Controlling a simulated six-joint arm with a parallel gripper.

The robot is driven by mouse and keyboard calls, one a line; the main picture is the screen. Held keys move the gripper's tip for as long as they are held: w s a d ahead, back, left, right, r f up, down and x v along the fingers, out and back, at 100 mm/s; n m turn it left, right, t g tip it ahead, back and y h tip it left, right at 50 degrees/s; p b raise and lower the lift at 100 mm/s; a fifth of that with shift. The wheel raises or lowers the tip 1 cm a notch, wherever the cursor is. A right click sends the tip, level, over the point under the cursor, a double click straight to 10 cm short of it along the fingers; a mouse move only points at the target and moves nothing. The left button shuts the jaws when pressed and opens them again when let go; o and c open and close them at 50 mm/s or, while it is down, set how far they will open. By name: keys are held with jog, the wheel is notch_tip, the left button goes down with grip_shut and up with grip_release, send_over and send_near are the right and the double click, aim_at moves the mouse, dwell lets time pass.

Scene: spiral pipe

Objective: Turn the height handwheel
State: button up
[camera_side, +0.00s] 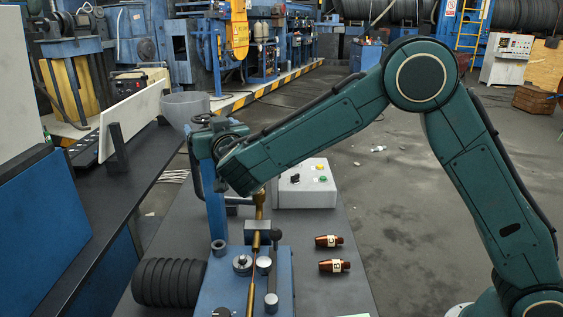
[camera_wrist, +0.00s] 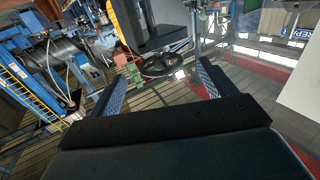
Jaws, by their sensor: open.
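The black handwheel (camera_wrist: 165,64) shows in the wrist view, a spoked ring just ahead of my gripper and between its two finger lines. In the side view my gripper (camera_side: 208,130) is at the top of the blue column (camera_side: 216,205), beside the grey funnel (camera_side: 185,108). The wheel is hard to make out there, as dark parts and my wrist overlap. In the wrist view my gripper (camera_wrist: 160,78) is open, its fingers apart on either side of the wheel's near edge. I cannot tell whether they touch the rim.
A blue machine bed (camera_side: 245,285) with knobs and a copper rod stands below. A grey control box (camera_side: 304,184) and two copper-coloured nozzles (camera_side: 331,241) sit on the dark table to its right. A ribbed black coil (camera_side: 168,283) lies left of the bed.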

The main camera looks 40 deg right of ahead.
aim_at(205, 120)
jog(key=shift+x, duration=3.05)
jog(key=c, duration=0.9)
